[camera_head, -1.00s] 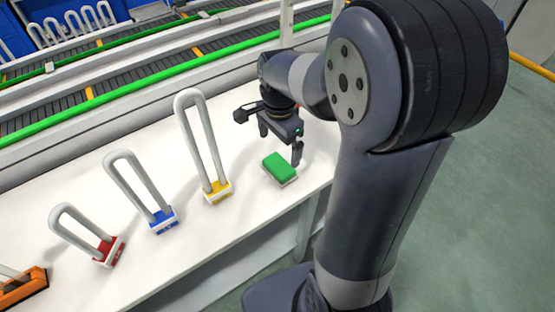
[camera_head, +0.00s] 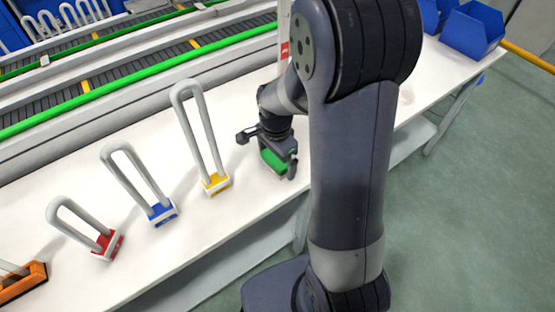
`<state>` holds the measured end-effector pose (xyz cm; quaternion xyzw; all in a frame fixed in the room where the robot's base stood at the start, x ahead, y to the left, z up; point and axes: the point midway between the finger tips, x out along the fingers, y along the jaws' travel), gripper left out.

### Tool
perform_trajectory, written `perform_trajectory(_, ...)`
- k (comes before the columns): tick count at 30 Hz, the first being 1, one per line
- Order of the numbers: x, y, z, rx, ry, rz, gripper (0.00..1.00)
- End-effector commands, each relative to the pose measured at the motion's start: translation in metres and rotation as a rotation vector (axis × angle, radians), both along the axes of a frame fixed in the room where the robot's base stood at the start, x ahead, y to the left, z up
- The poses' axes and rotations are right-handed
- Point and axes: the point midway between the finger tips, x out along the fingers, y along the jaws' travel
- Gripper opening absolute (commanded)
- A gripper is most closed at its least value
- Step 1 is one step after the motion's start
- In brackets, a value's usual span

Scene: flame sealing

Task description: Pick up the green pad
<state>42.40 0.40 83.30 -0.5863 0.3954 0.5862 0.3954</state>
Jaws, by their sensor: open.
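The green pad (camera_head: 272,162) lies on the white table (camera_head: 225,223), to the right of the yellow-based loop. My gripper (camera_head: 278,167) is open and low, right at the pad, with its fingers pointing down. One finger shows at the pad's right side. The gripper body covers part of the pad's top, and the other finger is hard to make out. I cannot tell whether the fingers touch the pad.
Grey loops stand on yellow (camera_head: 217,184), blue (camera_head: 163,213) and red (camera_head: 108,246) bases to the left. An orange base (camera_head: 22,284) is at the lower left. A conveyor (camera_head: 120,85) runs behind. Blue bins (camera_head: 472,30) stand at the upper right.

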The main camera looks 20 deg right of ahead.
Motion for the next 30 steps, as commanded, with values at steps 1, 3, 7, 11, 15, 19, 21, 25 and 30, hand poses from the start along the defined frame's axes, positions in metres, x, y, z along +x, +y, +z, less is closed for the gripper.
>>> perform_trajectory(1, 0.000, 0.000, 0.000, 0.000, 0.000, 0.000, 1.00)
perform_trajectory(3, 0.000, 0.000, 0.000, 0.000, 0.000, 0.000, 0.96)
perform_trajectory(7, 0.000, 0.000, 0.000, 0.000, 0.000, 0.000, 0.85)
perform_trajectory(11, 0.000, 0.000, 0.000, 0.000, 0.000, 0.000, 0.75)
perform_trajectory(15, 0.000, 0.000, 0.000, 0.000, 0.000, 0.000, 0.63)
perform_trajectory(19, 0.000, 0.000, 0.001, 0.000, 0.000, 0.000, 0.63)
perform_trajectory(21, 0.000, 0.000, 0.001, 0.000, 0.000, 0.000, 0.63)
perform_trajectory(25, 0.001, 0.000, 0.009, 0.000, -0.003, 0.000, 0.63)
perform_trajectory(30, 0.002, 0.000, 0.040, 0.000, -0.008, 0.000, 0.63)
